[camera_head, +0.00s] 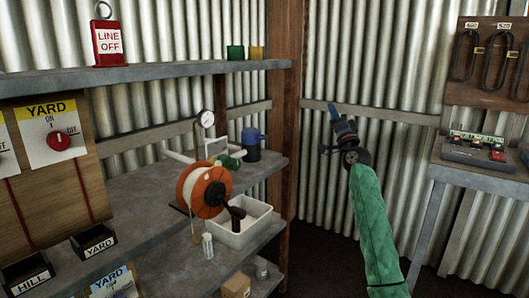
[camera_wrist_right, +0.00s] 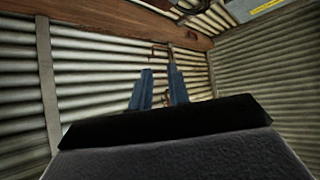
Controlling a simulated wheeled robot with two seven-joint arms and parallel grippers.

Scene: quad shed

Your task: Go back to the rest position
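My right gripper (camera_head: 332,106) is raised in front of the corrugated wall, right of the wooden post, with its blue fingers pointing up. Its arm, in a green sleeve, comes up from the bottom right. In the right wrist view the two blue fingers (camera_wrist_right: 161,72) stand apart with a gap between them, and I see nothing held. The gripper appears clear of the shelves and the side table. My left gripper and arm are not in view.
On the left, a shelf (camera_head: 150,190) holds an orange cable reel (camera_head: 212,178), a white bin (camera_head: 255,228) and a blue container (camera_head: 251,140). A red LINE OFF tag (camera_head: 107,42) stands on the upper shelf. A grey table (camera_head: 478,177) is at right. Floor between is open.

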